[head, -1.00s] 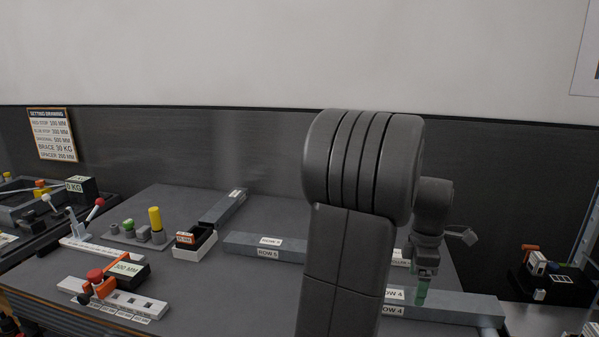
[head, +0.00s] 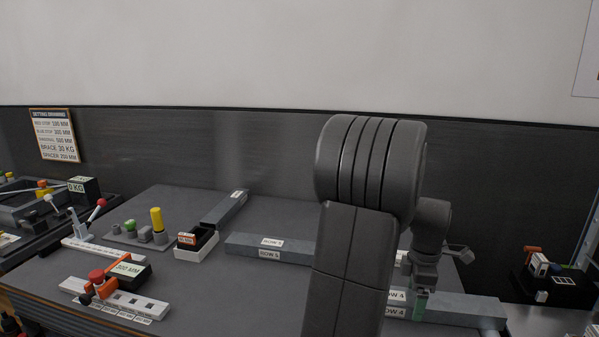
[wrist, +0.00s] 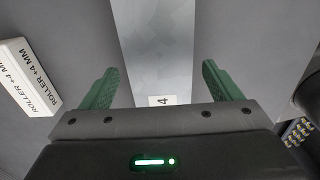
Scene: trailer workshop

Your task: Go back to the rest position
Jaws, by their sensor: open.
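My gripper (wrist: 160,85) is open and empty in the wrist view, its two green fingers spread wide. A grey bar (wrist: 152,50) with a white "4" label lies below and between the fingers. A white block labelled "ROLLER +4 MM" (wrist: 28,78) is left of the fingers, apart from them. In the head view my gripper (head: 420,304) is at the right, over the grey ROW 4 bar (head: 455,308). My own arm hides part of that bar and the bench behind it.
The ROW 5 bar (head: 240,246) lies mid-bench. A small bin (head: 196,246), a yellow peg (head: 156,220) and a white slotted rail (head: 150,308) with an orange clamp stand at left. A dark tray (head: 550,285) is at far right. The bench front centre is clear.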

